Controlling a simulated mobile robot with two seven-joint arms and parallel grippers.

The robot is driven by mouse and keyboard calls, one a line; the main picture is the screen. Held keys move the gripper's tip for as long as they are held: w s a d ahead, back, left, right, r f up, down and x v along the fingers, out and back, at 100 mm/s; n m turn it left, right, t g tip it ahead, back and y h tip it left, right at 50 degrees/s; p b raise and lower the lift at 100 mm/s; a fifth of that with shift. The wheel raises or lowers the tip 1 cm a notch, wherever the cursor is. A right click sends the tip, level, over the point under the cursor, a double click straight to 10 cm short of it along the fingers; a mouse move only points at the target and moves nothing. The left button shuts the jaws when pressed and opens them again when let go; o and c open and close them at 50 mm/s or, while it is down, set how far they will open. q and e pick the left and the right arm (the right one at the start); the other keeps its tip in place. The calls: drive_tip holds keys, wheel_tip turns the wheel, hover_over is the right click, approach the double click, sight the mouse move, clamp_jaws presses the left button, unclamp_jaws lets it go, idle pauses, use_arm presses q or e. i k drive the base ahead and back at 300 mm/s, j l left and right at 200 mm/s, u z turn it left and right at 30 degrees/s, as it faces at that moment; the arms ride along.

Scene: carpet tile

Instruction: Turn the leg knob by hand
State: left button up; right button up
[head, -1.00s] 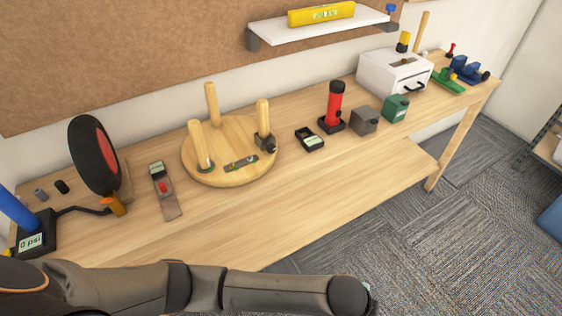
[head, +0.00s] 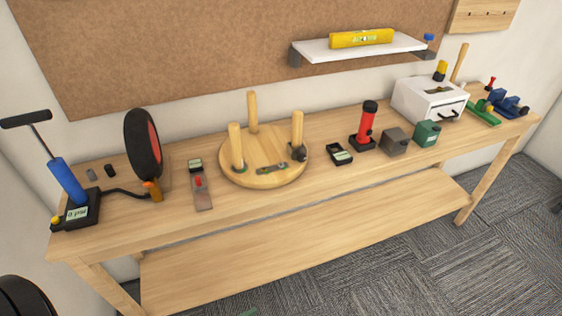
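A round wooden stool top (head: 263,178) lies upside down on the workbench in the head view, with three wooden legs pointing up. The legs are the left leg (head: 236,147), the back leg (head: 252,114) and the right leg (head: 297,130). A dark knob or block (head: 297,152) sits at the foot of the right leg. A small level (head: 271,168) lies on the disc between the legs. Neither of my grippers can be made out in the head view.
The workbench (head: 330,183) carries a blue pump (head: 68,182), a black-and-red wheel (head: 142,143), a red cylinder (head: 367,120), a grey block (head: 395,142), a green box (head: 427,133) and a white drawer box (head: 430,103). A shelf (head: 318,50) hangs above. The front tabletop strip is clear.

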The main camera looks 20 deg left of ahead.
sight(301, 157)
drive_tip(key=i+l+u, duration=0.1)
drive_tip(key=u, duration=1.35)
drive_tip(key=l+u, duration=0.45)
drive_tip(key=i+l+u, duration=0.1)
drive_tip(key=l+u, duration=0.2)
drive_tip(key=u, duration=0.2)
drive_tip(key=k+l+u, duration=0.1)
drive_tip(key=l+u, duration=0.2)
drive_tip(key=k+l+u, duration=0.1)
drive_tip(key=l+u, duration=0.2)
drive_tip(key=l, duration=0.25)
drive_tip(key=k+l, duration=0.1)
drive_tip(key=l, duration=0.2)
drive_tip(key=k+l+u, duration=0.15)
drive_tip(key=l, duration=0.15)
drive_tip(key=k+l, duration=0.1)
drive_tip(key=l, duration=0.15)
